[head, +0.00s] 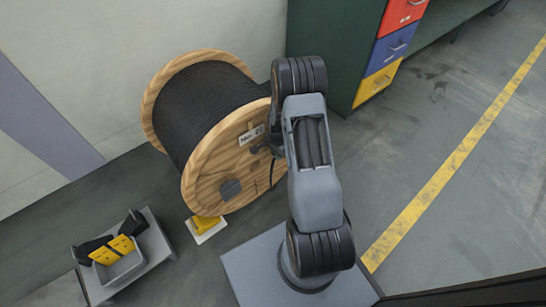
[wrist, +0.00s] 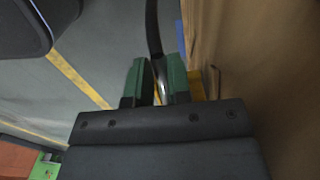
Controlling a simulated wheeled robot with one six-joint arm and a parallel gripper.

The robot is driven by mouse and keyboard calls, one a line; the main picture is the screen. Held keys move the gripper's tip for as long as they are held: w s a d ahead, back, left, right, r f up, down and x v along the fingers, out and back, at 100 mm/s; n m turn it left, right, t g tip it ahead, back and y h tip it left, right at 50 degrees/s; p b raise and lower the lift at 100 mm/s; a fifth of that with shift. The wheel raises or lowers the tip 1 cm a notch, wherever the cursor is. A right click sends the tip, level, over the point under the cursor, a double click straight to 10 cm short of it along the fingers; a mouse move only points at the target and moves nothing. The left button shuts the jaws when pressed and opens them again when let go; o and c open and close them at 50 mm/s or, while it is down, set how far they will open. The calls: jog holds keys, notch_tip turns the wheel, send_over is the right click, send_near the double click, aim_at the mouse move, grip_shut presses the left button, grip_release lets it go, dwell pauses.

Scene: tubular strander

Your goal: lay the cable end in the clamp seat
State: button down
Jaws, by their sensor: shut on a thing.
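In the wrist view my gripper (wrist: 160,82) has its two green-padded fingers on either side of a black cable (wrist: 153,30). The cable runs up out of the picture from between the fingers. In the head view my gripper is mostly hidden behind my arm, close to the face of a wooden reel (head: 218,150) wound with black cable (head: 205,100). A short dark length of cable (head: 271,174) shows below it, against the reel's face.
A white label (head: 251,135) is on the reel. A yellow wedge (head: 206,223) lies at its foot. A grey stand (head: 152,258) with a tray of yellow and black pieces is at lower left. A green cabinet (head: 340,55) stands behind. The floor on the right is clear.

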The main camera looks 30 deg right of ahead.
jog(key=shift+w+d, duration=0.15)
jog(key=shift+d, duration=0.8)
jog(key=shift+f+b, duration=0.6)
jog(key=shift+f, duration=0.1)
jog(key=shift+f, duration=0.2)
jog(key=c, duration=1)
grip_release()
notch_tip(320, 180, up, 14)
jog(key=p, duration=0.4)
jog(key=shift+p, duration=0.4)
